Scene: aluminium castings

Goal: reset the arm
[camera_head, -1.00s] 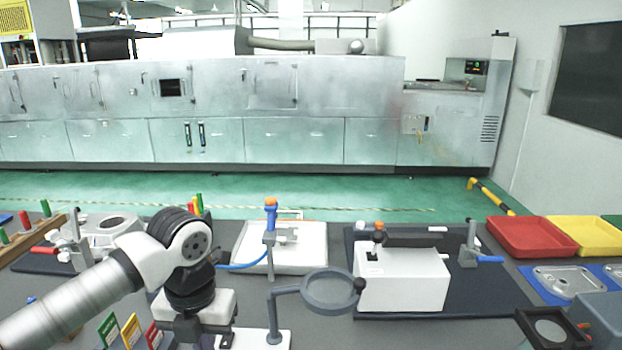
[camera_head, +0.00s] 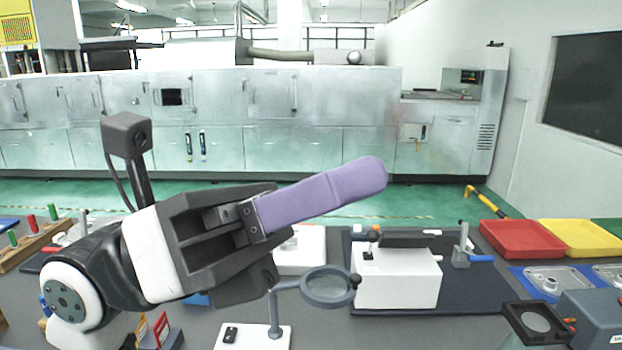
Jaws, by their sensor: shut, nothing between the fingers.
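My gripper (camera_head: 372,175) is raised over the left and middle of the bench, pointing right and slightly up. Its long purple fingers lie together, shut, with nothing seen between them. My white and black wrist (camera_head: 150,255) comes up from the lower left. The gripper appears clear of the objects on the bench.
A magnifier on a stand (camera_head: 327,303) is just below the gripper. A white box fixture (camera_head: 398,285) stands on a dark mat, right of centre. Red (camera_head: 522,254) and yellow (camera_head: 580,252) trays are at right. A wooden rack (camera_head: 30,250) is at far left.

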